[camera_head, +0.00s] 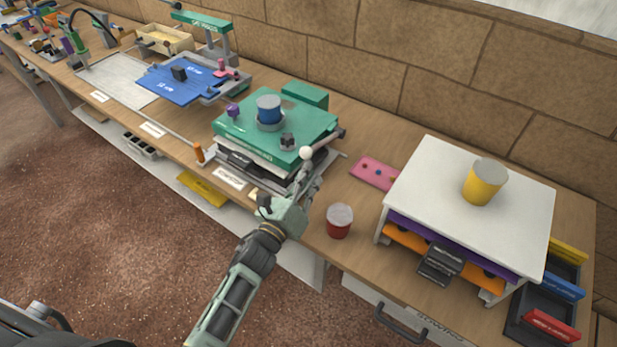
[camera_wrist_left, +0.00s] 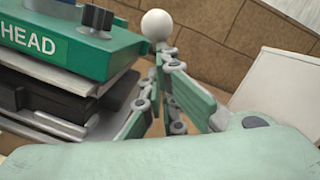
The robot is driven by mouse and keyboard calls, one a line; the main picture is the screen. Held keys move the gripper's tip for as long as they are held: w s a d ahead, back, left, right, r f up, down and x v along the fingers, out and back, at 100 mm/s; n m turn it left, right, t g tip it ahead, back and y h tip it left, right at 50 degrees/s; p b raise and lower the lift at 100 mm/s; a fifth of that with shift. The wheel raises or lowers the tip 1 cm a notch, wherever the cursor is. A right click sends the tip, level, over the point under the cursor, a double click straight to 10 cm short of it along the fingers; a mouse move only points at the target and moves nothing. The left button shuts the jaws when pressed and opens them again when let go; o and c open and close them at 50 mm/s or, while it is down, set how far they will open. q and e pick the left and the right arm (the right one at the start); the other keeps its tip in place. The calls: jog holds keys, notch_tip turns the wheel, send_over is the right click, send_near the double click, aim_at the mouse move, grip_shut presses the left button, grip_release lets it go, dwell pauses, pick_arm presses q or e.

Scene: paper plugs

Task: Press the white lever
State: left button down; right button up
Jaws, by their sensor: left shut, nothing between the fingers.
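The white lever shows as a round white ball knob (camera_head: 306,153) at the front right corner of the green press (camera_head: 315,122). In the left wrist view the white knob (camera_wrist_left: 157,25) sits just beyond my fingertips, near the top middle. My left gripper (camera_head: 309,176) is shut and empty, reaching up from the table's front edge; its fingers (camera_wrist_left: 163,58) come together right below the knob. I cannot tell whether they touch it. The lever's shaft is hidden behind the fingers. My right gripper is not in view.
A red cup (camera_head: 339,220) stands right of my gripper at the table edge. A white-topped stand (camera_head: 430,180) with a yellow cup (camera_head: 484,182) is further right. A pink plate (camera_head: 374,173) lies between press and stand. A blue board (camera_head: 195,82) lies to the left.

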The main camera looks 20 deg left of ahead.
pick_arm(q)
jog(key=w+d+r+p, duration=0.1)
jog(key=w+r+p, duration=0.1)
jog(key=r, duration=0.4)
jog(key=w+d+r+p, duration=0.1)
jog(key=w+r+p, duration=0.2)
jog(key=r, duration=0.4)
jog(key=shift+r+p, duration=0.25)
jog(key=shift+p, duration=0.5)
jog(key=shift+w, duration=0.15)
